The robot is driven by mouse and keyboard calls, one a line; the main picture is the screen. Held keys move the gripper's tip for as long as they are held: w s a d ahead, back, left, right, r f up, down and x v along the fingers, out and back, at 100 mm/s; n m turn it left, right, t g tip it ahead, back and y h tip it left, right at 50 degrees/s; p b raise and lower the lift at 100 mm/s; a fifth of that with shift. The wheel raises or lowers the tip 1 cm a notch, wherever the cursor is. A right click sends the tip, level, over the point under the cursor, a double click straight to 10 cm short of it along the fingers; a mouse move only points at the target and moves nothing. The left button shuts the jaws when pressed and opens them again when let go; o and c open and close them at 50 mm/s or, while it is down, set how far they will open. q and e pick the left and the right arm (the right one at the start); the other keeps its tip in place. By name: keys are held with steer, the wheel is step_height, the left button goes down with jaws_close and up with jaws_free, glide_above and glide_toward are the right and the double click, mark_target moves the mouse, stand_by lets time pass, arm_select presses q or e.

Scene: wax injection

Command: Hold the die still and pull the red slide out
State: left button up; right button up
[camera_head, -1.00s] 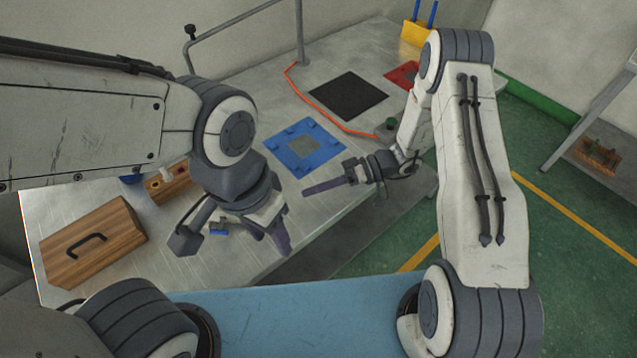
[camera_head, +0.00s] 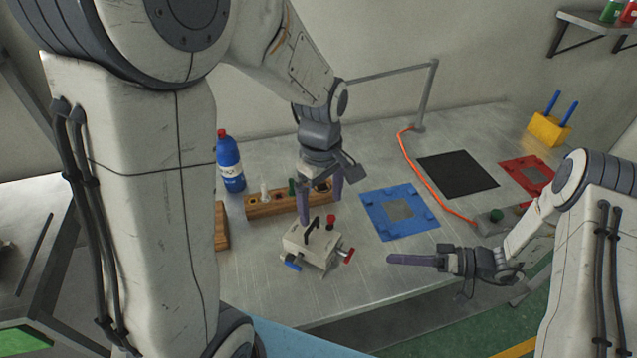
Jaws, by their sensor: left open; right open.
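The die (camera_head: 301,249) is a pale grey block standing on the metal bench, with a black handle and a red knob on top. The red slide (camera_head: 346,257) sticks out at its right side, and a blue slide (camera_head: 292,265) at its front left. My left gripper (camera_head: 321,211) is open, fingers pointing down, at the die's top and back; I cannot tell whether a finger touches the handle. My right gripper (camera_head: 391,260) is open and empty, pointing left toward the red slide with a gap between; its fingers overlap in this view.
A wooden block with holes (camera_head: 265,207) and a blue bottle (camera_head: 230,166) stand behind the die. A blue mat (camera_head: 375,215), black mat (camera_head: 458,174) and red mat (camera_head: 517,172) lie to the right. An orange hose (camera_head: 427,180) runs between them. The bench front is clear.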

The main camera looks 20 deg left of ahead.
mark_target(311, 225)
arm_select(q)
steer(key=w+a+n, duration=0.1)
steer(key=w+a+f+n, duration=0.1)
steer(key=a+n, duration=0.1)
steer(key=shift+f, duration=0.2)
step_height(311, 225, down, 10)
steer(key=shift+w+f, duration=0.1)
